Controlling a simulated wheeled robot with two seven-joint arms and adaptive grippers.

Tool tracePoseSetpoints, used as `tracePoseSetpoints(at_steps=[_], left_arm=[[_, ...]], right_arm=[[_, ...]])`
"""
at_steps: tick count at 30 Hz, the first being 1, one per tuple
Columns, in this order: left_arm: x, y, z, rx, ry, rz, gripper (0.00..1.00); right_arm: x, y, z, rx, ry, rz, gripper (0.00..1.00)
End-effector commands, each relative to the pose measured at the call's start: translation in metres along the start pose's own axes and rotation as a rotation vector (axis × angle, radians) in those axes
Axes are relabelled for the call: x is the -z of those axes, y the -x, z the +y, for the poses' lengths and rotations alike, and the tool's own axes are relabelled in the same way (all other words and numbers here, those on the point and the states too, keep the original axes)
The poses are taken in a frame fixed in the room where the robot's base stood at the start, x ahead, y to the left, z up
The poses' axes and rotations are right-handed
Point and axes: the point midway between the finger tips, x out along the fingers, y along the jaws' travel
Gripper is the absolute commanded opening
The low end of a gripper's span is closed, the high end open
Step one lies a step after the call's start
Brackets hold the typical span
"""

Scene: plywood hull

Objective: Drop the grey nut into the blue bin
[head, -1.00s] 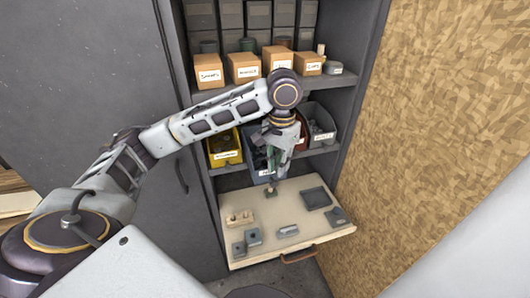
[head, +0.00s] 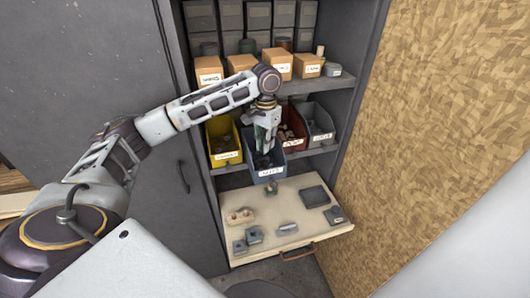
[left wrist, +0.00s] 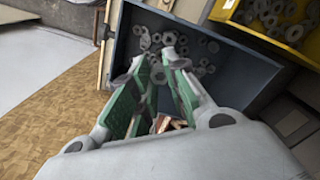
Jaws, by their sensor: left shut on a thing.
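The blue bin (head: 259,178) stands on the middle shelf, between the yellow and red bins, with a white label on its front. It also shows in the left wrist view (left wrist: 238,75), with several grey nuts loose inside. My left gripper (head: 265,150) points down over the blue bin. In the left wrist view its green-padded fingers (left wrist: 158,64) are over the bin's opening. They are shut on the grey nut, which is mostly hidden and hard to tell from the nuts behind it. My right gripper is not in view.
A yellow bin (head: 222,135) stands left of the blue one; a red bin (head: 296,143) and a grey bin (head: 319,138) stand right. Boxes (head: 278,60) sit on the shelf above. A pull-out board (head: 262,210) below holds several small parts, including a grey piece (head: 271,190).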

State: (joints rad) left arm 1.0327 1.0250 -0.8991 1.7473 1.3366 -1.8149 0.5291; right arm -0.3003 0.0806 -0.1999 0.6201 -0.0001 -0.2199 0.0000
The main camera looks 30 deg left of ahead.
Motion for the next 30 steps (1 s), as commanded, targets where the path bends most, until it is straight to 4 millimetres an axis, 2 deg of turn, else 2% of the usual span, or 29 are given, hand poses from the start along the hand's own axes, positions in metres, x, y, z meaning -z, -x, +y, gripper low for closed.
tracePoseSetpoints(at_steps=[6, 19, 27, 30], left_arm=[[0.0, -0.015, -0.001, 0.001, 0.002, 0.002, 0.03], [0.0, -0.02, 0.0, 0.001, 0.002, 0.001, 0.03], [0.0, -0.048, -0.001, 0.0, 0.003, -0.001, 0.03], [0.002, -0.051, -0.003, 0.0, 0.003, 0.001, 0.03]], right_arm=[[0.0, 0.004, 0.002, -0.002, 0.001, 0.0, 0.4], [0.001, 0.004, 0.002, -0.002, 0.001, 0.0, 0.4], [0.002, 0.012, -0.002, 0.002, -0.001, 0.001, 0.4], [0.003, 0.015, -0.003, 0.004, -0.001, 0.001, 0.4]])
